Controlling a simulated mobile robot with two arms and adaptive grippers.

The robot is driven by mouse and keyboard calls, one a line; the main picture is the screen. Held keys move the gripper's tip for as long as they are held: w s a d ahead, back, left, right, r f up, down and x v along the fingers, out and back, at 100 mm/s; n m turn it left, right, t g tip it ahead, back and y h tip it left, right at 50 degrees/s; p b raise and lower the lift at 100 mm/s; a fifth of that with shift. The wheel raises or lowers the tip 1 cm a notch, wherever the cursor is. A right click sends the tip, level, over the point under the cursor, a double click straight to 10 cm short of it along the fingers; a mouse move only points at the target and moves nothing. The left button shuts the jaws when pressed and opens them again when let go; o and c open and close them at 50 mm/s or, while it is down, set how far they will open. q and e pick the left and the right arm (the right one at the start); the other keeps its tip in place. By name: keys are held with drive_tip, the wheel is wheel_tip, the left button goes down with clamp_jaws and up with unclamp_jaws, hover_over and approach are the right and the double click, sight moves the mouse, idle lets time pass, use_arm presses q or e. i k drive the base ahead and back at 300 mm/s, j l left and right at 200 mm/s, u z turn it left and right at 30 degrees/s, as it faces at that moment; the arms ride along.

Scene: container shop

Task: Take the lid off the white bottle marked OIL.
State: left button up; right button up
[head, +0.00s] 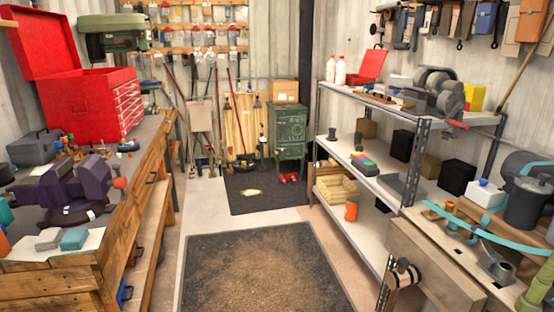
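Two white bottles with reddish tops stand side by side at the far end of the metal shelf's top, the left bottle (330,69) and the right bottle (340,71). Both are upright and small in the head view. I cannot read any marking, so I cannot tell which one says OIL. Neither of my grippers is in view.
A wooden workbench (75,272) with a purple vise (72,188) stands left. The floor mat (262,270) between them is clear.

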sight(340, 70)
drive_tip(key=i, duration=0.55)
drive_tip(key=i+l+u, duration=0.1)
drive_tip(key=i, duration=0.4)
drive_tip(key=i+l+u, duration=0.1)
drive_tip(key=i, duration=2.05)
drive_tip(key=i+u, duration=0.15)
drive_tip(key=i, duration=1.4)
drive_tip(key=i+j+z, duration=0.15)
drive_tip(key=i+z, duration=0.35)
drive_tip(key=i+j+z, duration=0.25)
drive_tip(key=z, duration=0.2)
drive_tip(key=j+z, duration=0.2)
drive_tip(key=z, duration=0.2)
drive_tip(key=j+z, duration=0.2)
drive_tip(key=z, duration=0.2)
drive_tip(key=j+z, duration=0.25)
drive_tip(key=z, duration=0.15)
drive_tip(key=j+z, duration=0.2)
drive_tip(key=z, duration=0.2)
drive_tip(key=i+j+z, duration=0.2)
drive_tip(key=j, duration=0.15)
